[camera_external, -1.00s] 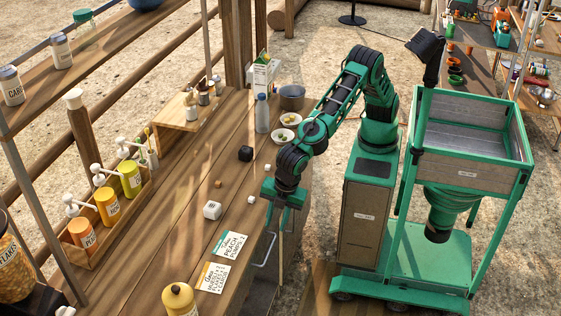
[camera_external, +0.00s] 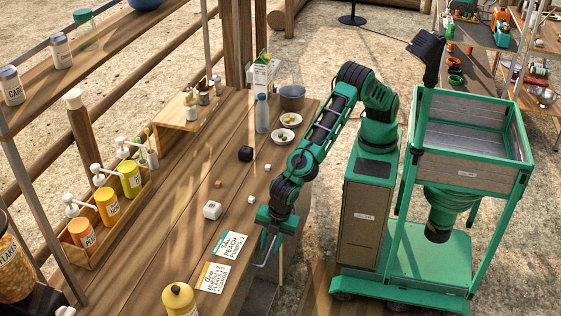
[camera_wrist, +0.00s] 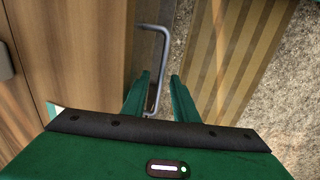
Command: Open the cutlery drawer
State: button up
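The drawer's metal bar handle (camera_external: 258,264) sits on the counter side that faces my base, near its front end. It also shows in the wrist view (camera_wrist: 163,32) as a long grey bar. My gripper (camera_external: 268,246) is at the handle, pointing down beside the counter edge. In the wrist view my gripper (camera_wrist: 160,76) is open, its two green fingers apart. The drawer front is mostly hidden below the counter top.
The wooden counter top (camera_external: 170,215) lies left of my gripper. Open ground lies between the counter and my base.

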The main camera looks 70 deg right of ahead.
grip_shut()
jog(key=shift+w, duration=0.1)
dwell(1.3)
